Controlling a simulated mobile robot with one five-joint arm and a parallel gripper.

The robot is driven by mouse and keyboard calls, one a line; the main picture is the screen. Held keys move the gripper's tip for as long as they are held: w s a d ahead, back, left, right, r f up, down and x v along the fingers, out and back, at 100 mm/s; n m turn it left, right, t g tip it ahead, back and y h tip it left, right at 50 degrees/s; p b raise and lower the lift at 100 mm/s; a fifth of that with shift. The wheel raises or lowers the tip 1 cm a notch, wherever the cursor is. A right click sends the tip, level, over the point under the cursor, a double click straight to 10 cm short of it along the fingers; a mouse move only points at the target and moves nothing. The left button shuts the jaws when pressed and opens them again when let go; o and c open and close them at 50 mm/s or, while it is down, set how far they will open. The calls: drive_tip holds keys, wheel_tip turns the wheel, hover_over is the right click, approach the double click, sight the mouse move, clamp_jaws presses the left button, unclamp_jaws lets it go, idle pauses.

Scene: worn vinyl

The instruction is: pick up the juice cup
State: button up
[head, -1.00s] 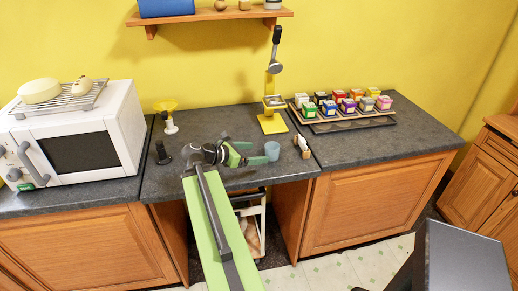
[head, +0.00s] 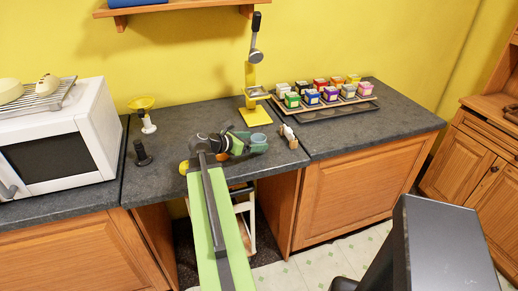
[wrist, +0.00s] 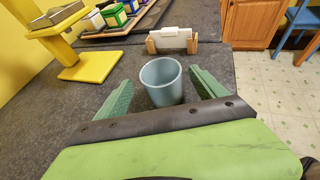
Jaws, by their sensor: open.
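The juice cup (wrist: 162,82) is a plain blue-grey cup standing upright on the dark countertop. In the wrist view it is between the tips of my gripper (wrist: 162,95), whose two green fingers are spread on either side of it. A gap shows on both sides, so the fingers appear not to press on it. In the head view the cup (head: 258,139) shows at the end of my gripper (head: 250,146), partly hidden by the fingers.
A yellow stand (head: 253,100) is behind the cup. A small white card holder (head: 288,133) stands just beyond it to the right. A tray of colourful boxes (head: 340,104) is further right. The counter's front edge is close to my gripper.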

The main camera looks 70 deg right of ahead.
sight(264, 140)
drive_tip(key=shift+s+d, duration=0.15)
drive_tip(key=b+x, duration=0.2)
drive_tip(key=x, duration=0.3)
drive_tip(key=shift+s+d+f, duration=0.1)
drive_tip(key=shift+s+f, duration=0.05)
drive_tip(key=shift+f, duration=0.05)
drive_tip(key=shift+r, duration=0.1)
drive_tip(key=c, duration=1.5)
